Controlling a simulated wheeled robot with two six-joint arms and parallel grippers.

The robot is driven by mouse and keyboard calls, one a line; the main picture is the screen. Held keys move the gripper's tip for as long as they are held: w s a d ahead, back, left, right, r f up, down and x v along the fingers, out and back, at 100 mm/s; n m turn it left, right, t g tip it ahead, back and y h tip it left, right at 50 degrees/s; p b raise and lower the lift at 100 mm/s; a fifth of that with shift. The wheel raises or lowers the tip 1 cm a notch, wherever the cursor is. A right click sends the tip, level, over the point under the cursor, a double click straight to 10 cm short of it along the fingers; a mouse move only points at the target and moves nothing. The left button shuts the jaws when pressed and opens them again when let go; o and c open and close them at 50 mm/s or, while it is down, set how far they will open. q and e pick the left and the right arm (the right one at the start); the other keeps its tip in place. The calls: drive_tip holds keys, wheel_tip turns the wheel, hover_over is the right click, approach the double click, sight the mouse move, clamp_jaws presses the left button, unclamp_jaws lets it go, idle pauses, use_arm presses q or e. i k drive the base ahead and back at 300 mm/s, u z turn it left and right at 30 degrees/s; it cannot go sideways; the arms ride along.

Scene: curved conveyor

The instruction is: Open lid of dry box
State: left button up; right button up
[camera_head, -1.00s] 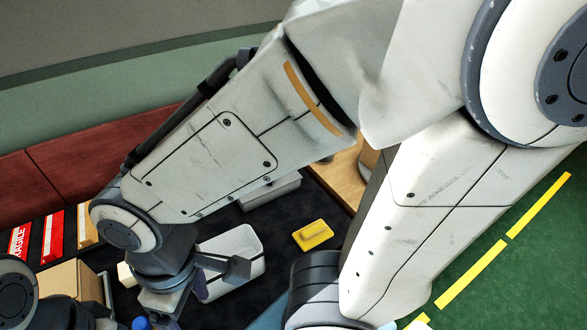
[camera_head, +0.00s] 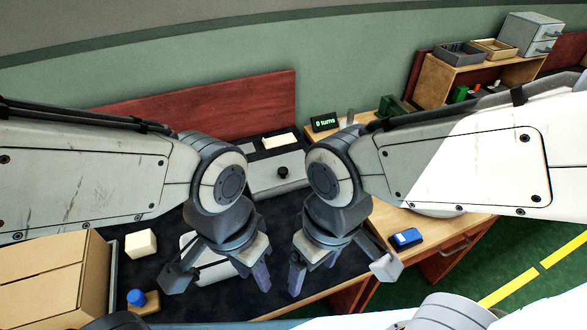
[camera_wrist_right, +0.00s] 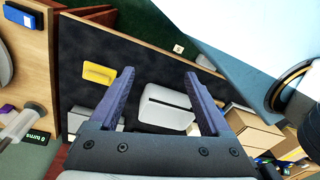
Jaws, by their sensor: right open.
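I take the white rounded box (camera_head: 213,272) on the dark mat to be the dry box. In the head view my left gripper (camera_head: 220,278) is above it and hides much of it. A dark seam runs along the box (camera_wrist_right: 167,104) in the right wrist view, and its top looks closed. My left gripper is open, with its fingers apart. My right gripper (camera_head: 340,274) is open and empty, to the right of the box in the head view. In the right wrist view the box shows between and beyond the open fingers, apart from them.
A yellow block (camera_wrist_right: 99,74) lies near the box. A cardboard box (camera_head: 50,280), a cream block (camera_head: 141,243) and a blue-topped item (camera_head: 137,298) stand at the left. A grey unit with a black knob (camera_head: 283,172) stands behind. A blue device (camera_head: 405,237) lies on the wooden desk.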

sight(288, 168)
drive_tip(key=k, duration=0.5)
drive_tip(key=z, duration=1.05)
drive_tip(key=i, duration=0.7)
drive_tip(key=u, duration=1.65)
